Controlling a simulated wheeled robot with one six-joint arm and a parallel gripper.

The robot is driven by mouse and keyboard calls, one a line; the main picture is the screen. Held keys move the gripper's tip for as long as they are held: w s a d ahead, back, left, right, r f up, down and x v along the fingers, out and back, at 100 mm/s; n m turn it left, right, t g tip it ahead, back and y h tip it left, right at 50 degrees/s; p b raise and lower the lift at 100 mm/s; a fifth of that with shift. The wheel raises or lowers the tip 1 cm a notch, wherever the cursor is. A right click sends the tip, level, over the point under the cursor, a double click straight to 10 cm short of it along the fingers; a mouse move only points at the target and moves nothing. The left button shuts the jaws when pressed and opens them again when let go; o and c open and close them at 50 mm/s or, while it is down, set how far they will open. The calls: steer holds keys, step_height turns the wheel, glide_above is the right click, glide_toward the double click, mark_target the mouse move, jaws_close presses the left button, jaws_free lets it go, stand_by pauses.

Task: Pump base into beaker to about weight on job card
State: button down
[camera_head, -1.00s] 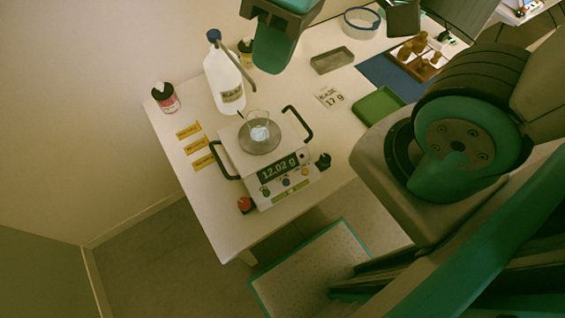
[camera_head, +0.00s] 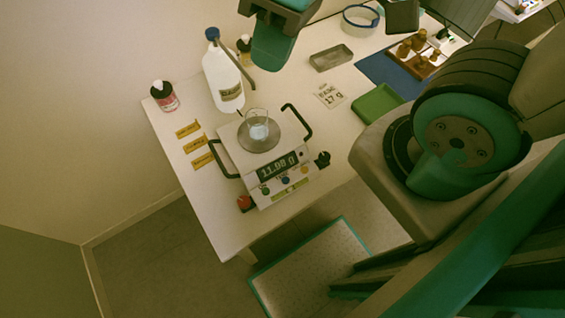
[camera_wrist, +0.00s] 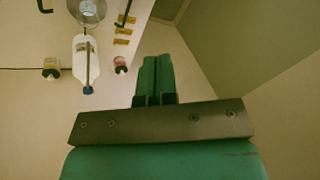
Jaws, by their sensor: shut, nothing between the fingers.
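The glass beaker (camera_head: 259,128) holds a little pale blue-white liquid and stands on the round pan of the scale (camera_head: 272,160). The scale display (camera_head: 279,165) starts with 11; its decimals are hard to read. The white base bottle (camera_head: 223,80) stands behind the scale, its dark pump head (camera_head: 212,34) on top and a dark spout tube slanting toward the beaker. The job card (camera_head: 330,95) reads 17 g. My gripper (camera_wrist: 157,60) is shut and empty in the wrist view, apart from the bottle (camera_wrist: 85,60); in the head view the green gripper (camera_head: 272,48) is right of the pump head.
A pink-labelled bottle (camera_head: 164,96) stands at the left table edge, beside several yellow labels (camera_head: 194,144). An amber bottle (camera_head: 244,47) stands behind the base bottle. A grey tray (camera_head: 331,59), green tray (camera_head: 377,103) and bottle rack (camera_head: 416,58) lie to the right.

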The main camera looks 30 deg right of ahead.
steer(key=shift+w, duration=0.1)
stand_by(0.5)
steer(key=n+h, duration=0.4)
steer(key=n, duration=0.7)
glide_above(212, 30)
step_height(212, 30, down, 4)
steer(key=shift+r+p, duration=0.1)
steer(key=shift+p, duration=0.3)
step_height(212, 30, down, 14)
steer(key=p, duration=0.5)
steer(key=shift+r, duration=0.15)
steer(key=shift+f, duration=0.2)
steer(key=shift+f, duration=0.1)
